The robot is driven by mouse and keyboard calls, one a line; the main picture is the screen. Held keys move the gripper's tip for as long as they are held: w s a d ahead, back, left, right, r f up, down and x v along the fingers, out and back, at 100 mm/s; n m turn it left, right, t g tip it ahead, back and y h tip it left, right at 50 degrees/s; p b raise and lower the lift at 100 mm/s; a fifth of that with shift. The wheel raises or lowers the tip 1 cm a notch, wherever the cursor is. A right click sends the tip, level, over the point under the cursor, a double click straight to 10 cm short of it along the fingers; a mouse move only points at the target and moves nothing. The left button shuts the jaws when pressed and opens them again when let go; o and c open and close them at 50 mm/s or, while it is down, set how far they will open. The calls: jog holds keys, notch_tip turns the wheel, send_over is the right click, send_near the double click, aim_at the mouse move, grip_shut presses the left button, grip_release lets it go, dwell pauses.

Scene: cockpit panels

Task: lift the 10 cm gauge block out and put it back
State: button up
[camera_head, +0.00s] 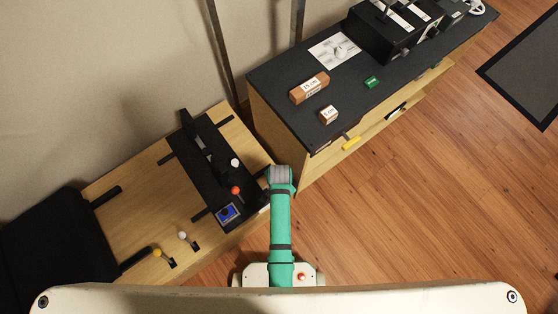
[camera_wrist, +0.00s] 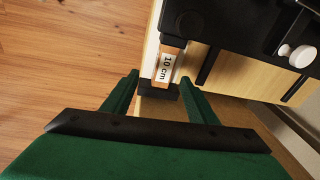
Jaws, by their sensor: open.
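The 10 cm gauge block (camera_wrist: 166,66) is orange-brown with a white "10 cm" label. In the wrist view it sits at the edge of the wooden console, between a black part above and a dark block-like part (camera_wrist: 158,89) below. My gripper (camera_wrist: 160,77) is open, with one green finger on each side of the block. I cannot tell whether either finger touches it. In the head view my green arm reaches the console's right edge; the fingers and the block are hidden there.

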jog(key=shift+m+g, duration=0.6)
jog(key=shift+g, duration=0.2)
jog(key=f, duration=0.3)
jog(key=w+f, duration=0.1)
jog(key=f, duration=0.2)
jog(key=w+f, duration=0.1)
jog(key=f, duration=0.2)
jog(key=shift+w+a+f, duration=0.2)
jog(key=shift+a+f, duration=0.05)
jog(key=shift+f, duration=0.15)
jog(key=c, duration=1.3)
jog(key=shift+r, duration=3.5)
